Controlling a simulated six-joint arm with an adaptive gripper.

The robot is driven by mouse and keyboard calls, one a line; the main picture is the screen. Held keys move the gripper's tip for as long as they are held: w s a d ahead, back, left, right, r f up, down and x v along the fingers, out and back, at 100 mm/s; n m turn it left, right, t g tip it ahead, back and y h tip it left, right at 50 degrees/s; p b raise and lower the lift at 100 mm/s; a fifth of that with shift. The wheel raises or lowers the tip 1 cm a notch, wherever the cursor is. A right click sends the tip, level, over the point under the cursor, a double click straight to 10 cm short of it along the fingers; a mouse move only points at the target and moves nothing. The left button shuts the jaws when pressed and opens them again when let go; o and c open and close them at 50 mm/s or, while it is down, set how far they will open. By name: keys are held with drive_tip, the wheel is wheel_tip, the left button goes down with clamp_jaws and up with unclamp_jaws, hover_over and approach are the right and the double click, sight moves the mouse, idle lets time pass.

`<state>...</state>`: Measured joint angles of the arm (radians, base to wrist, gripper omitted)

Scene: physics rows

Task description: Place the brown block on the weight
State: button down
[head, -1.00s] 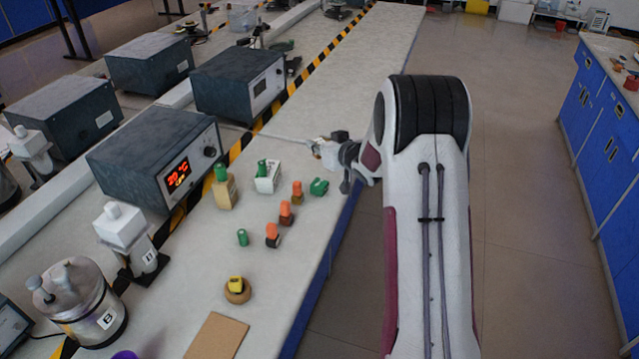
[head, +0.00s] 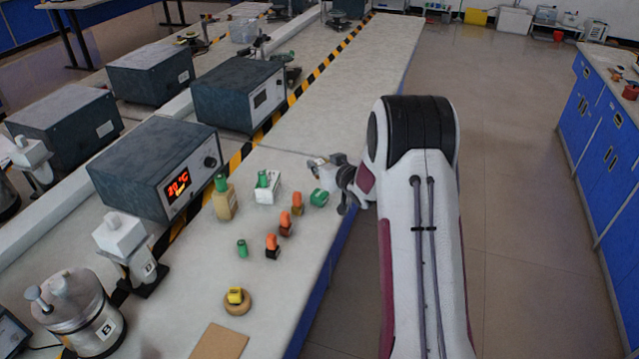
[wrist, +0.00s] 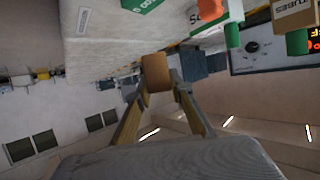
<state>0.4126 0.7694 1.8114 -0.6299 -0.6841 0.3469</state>
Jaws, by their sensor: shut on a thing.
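The brown block (wrist: 157,72) is between the two fingertips of my gripper (wrist: 160,88) in the wrist view, held clear of the bench top. I cannot tell for sure which thing is the weight. Several small pieces stand in front of the gripper: dark or brown bases with orange tops, one of them here (head: 285,224), and a small green cylinder (head: 242,248).
A tan box (head: 224,203) and a white box (head: 266,191), each with a green item on top, stand to the left. A yellow item on a round brown base (head: 237,302) and a brown board (head: 219,342) lie nearer. A heater with red digits (head: 165,172) stands further left.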

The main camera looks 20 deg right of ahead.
drive_tip(key=shift+f, duration=1.3)
drive_tip(key=shift+f, duration=1.9)
drive_tip(key=shift+f, duration=0.1)
drive_tip(key=c, duration=1.8)
unclamp_jaws()
drive_tip(key=shift+v, duration=6.05)
